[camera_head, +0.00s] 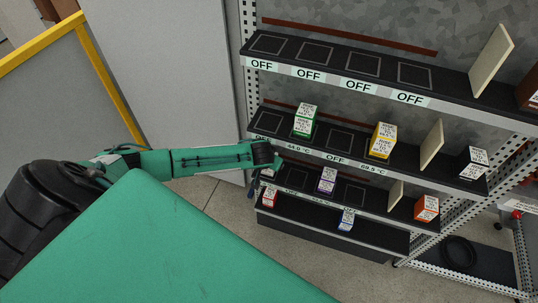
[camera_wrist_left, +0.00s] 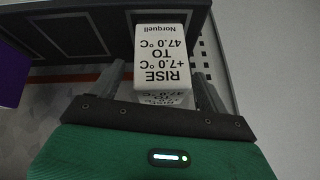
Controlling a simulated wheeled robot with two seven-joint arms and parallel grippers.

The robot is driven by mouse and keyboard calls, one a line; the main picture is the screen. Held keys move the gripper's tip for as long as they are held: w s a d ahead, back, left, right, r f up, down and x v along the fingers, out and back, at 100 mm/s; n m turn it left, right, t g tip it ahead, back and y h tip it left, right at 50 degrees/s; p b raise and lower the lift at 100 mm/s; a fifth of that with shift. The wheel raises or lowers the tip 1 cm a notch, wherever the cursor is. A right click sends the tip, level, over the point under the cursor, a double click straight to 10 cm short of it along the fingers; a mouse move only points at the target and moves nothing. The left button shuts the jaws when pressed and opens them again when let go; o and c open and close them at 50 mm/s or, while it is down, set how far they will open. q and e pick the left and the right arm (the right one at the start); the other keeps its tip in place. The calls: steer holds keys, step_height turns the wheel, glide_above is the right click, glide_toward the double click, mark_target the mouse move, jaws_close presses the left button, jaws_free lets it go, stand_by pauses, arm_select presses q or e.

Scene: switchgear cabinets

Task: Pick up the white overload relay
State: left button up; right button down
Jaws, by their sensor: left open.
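The white overload relay (camera_wrist_left: 162,50) is a box with black lettering reading a rise of +7.0 °C to 47.0 °C, at the end of a dark shelf in the left wrist view. My left gripper (camera_wrist_left: 160,75) is open, with one finger on each side of the relay's near part. I cannot tell whether the fingers touch it. In the head view my left gripper (camera_head: 259,180) is at the left end of the third shelf, and the relay is mostly hidden there. My right gripper is not in view.
A purple box (camera_head: 327,180) stands right of the gripper on the same shelf; it also shows in the wrist view (camera_wrist_left: 12,70). A red box (camera_head: 270,197) is on the shelf below. Green (camera_head: 304,122) and yellow (camera_head: 383,141) boxes stand above. A perforated post edges the rack.

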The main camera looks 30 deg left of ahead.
arm_select(q)
steer(key=shift+w+a+f, duration=0.1)
steer(key=shift+w+f, duration=0.1)
steer(key=shift+f, duration=0.15)
steer(key=c, duration=1.3)
steer(key=shift+r+b, duration=0.1)
steer(key=shift+b, duration=0.35)
steer(key=s+d+b, duration=0.2)
steer(key=s+d, duration=0.1)
steer(key=s, duration=0.5)
steer(key=s+d+b, duration=0.2)
steer(key=s+d, duration=0.1)
steer(key=s, duration=0.6)
steer(key=shift+r, duration=0.25)
